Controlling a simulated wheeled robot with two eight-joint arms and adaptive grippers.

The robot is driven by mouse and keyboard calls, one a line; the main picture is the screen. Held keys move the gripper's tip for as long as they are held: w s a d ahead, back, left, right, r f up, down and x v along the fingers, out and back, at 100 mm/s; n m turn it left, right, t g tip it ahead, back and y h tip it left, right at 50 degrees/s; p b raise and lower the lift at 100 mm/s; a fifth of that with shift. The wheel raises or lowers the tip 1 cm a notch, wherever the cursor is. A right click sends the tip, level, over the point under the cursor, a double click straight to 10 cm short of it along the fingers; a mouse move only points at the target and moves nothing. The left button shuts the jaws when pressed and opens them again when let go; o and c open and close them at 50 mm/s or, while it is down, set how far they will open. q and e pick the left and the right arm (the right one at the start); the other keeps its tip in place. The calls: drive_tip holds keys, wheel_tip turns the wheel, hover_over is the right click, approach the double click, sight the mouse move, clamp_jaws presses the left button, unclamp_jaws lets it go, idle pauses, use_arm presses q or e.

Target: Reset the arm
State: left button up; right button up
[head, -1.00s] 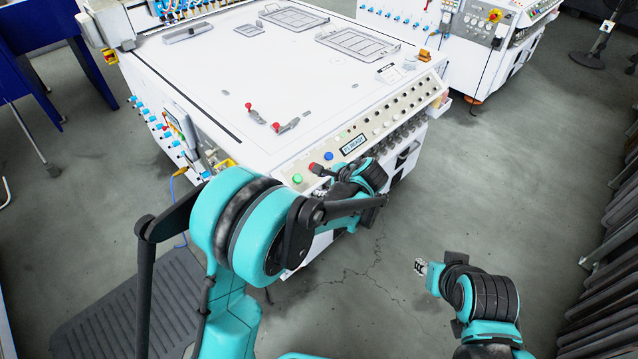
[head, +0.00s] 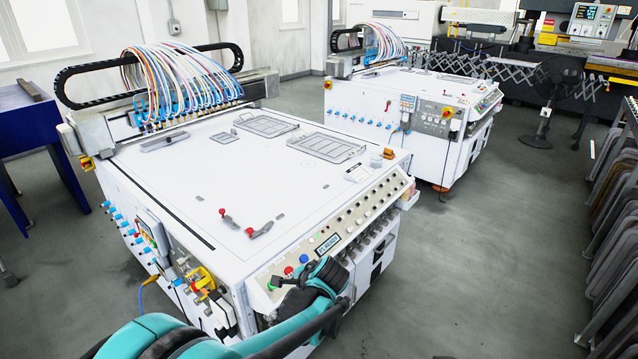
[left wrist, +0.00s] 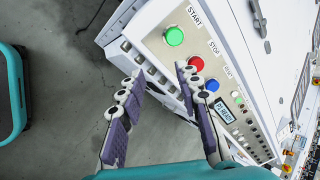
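My left arm reaches in from the bottom of the head view, its wrist (head: 325,275) at the near corner of the white gantry machine's (head: 185,190) front panel. In the left wrist view my left gripper (left wrist: 158,72) has its two purple-padded fingers apart, with nothing between them. Beyond the fingertips are a green START button (left wrist: 174,36), a red STOP button (left wrist: 196,64) and a blue button (left wrist: 213,85). Contact with the panel cannot be told. My right gripper is out of view.
A lit display (head: 328,243) sits along the panel beside the buttons. Red-handled clamps (head: 258,229) and flat trays (head: 325,146) lie on the machine top. A second gantry machine (head: 420,100) stands behind. Grey floor is clear at right, before a dark rack (head: 615,230).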

use_arm(q)
drive_tip(key=s+a+r+n+h, duration=0.2)
drive_tip(key=s+n, duration=0.4)
drive_tip(key=s, duration=0.6)
drive_tip(key=s+a+r+n+t+h, duration=0.1)
drive_tip(key=s+a+r+n+h, duration=0.2)
drive_tip(key=s+n, duration=0.4)
drive_tip(key=s+a+r, duration=0.1)
drive_tip(key=s, duration=0.3)
drive_tip(key=shift+s+a, duration=0.15)
drive_tip(key=shift+s, duration=0.25)
